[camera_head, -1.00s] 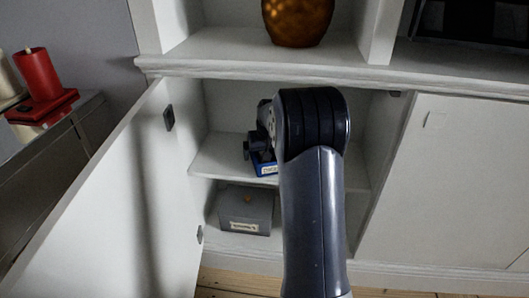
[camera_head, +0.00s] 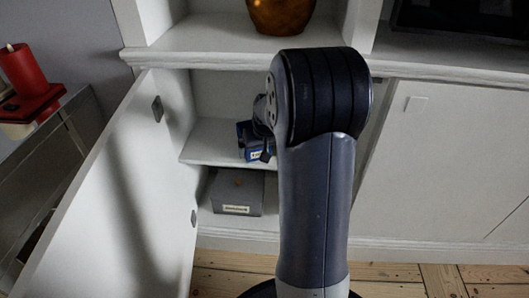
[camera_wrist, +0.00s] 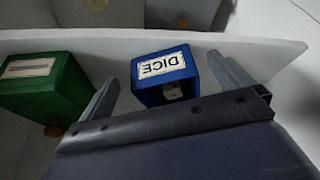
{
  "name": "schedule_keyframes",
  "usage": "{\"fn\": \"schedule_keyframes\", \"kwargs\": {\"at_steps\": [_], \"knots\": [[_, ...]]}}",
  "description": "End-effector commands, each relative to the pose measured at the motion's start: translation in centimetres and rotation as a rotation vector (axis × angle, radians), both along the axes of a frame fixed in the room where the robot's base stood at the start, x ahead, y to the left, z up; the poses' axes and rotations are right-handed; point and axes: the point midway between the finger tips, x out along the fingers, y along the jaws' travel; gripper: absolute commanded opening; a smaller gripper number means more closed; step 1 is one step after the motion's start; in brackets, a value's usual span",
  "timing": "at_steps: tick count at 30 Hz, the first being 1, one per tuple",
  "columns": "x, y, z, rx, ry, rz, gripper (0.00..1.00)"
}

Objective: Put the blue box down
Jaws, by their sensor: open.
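The blue box (camera_wrist: 165,72), labelled DICE, rests on the middle shelf of the open cabinet. Its label appears upside down in the wrist view. The box also shows on the shelf in the head view (camera_head: 256,155), partly hidden by my wrist. My gripper (camera_wrist: 168,80) is open, with one finger to the left of the blue box and the other close to its right side.
A green box (camera_wrist: 42,85) stands left of my left finger. A grey labelled box (camera_head: 238,194) sits on the cabinet's bottom level. The open white door (camera_head: 115,190) bounds the left side. An amber vase (camera_head: 282,12) stands above. Floorboards in front are bare.

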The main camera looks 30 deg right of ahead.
Motion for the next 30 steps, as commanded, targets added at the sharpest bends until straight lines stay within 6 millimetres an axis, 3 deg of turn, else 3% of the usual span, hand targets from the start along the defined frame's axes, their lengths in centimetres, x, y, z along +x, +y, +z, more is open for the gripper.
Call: {"fn": "schedule_keyframes", "kwargs": {"at_steps": [3, 9, 30], "knots": [[-1.7, 0.3, 0.2, 0.0, 0.0, 0.0, 0.99], [-3.3, 0.7, 0.1, 0.001, 0.0, -0.001, 0.99], [-3.6, 0.8, 0.0, 0.0, 0.0, 0.0, 1.0]]}}
